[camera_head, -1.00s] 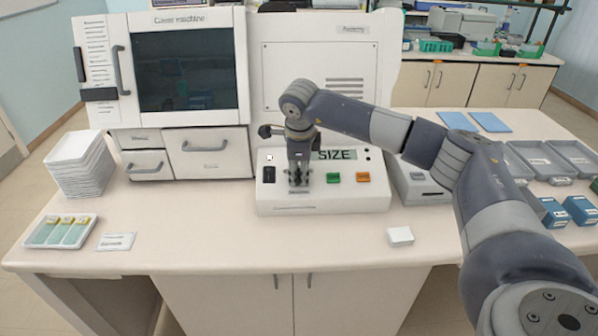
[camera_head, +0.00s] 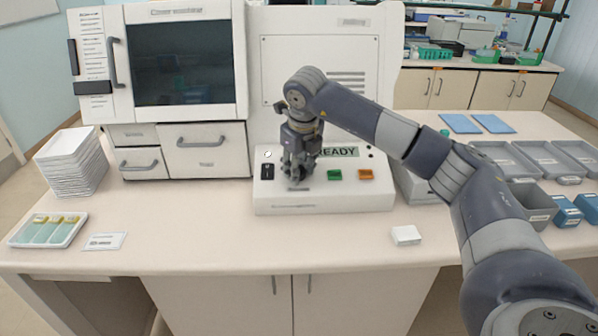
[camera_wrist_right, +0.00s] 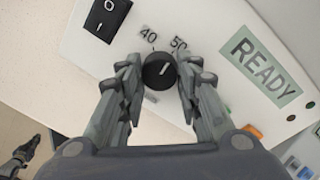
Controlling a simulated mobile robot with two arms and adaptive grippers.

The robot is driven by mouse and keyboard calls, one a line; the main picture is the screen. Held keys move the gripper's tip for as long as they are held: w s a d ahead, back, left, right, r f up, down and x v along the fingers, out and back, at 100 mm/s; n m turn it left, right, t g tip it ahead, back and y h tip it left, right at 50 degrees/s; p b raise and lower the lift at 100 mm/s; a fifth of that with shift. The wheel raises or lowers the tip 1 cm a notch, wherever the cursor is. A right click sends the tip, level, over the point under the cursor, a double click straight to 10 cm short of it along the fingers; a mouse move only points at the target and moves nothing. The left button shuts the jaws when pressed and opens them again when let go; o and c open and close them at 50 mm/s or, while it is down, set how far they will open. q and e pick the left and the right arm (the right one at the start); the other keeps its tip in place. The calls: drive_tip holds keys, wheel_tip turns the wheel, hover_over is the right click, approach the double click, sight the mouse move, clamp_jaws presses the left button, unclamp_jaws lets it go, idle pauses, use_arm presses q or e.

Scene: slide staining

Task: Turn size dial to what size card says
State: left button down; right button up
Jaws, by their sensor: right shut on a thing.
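The size dial (camera_wrist_right: 158,72) is a round black knob on the white control box (camera_head: 325,199). Its white line points up and right, towards the 50 mark in the right wrist view; a 40 mark is left of that. My right gripper (camera_head: 297,177) is shut on the dial, one finger at each side, and hides it in the head view. A green display (camera_head: 338,152) reads READY. A small white card (camera_head: 105,241) lies on the bench at left; its print is too small to read. A dark gripper-like part, perhaps my left gripper (camera_wrist_right: 20,158), shows at lower left in the right wrist view.
The box has a black rocker switch (camera_head: 267,171), a green button (camera_head: 335,175) and an orange button (camera_head: 365,174). A slide tray (camera_head: 49,245) and stacked white trays (camera_head: 72,162) stand at left. A white block (camera_head: 406,235) is at front right. The front bench is mostly clear.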

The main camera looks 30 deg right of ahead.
drive_tip(key=shift+m, duration=0.5)
drive_tip(key=shift+r, duration=0.1)
drive_tip(key=o, duration=1)
drive_tip(key=shift+o, duration=0.2)
drive_tip(key=v, duration=1.2)
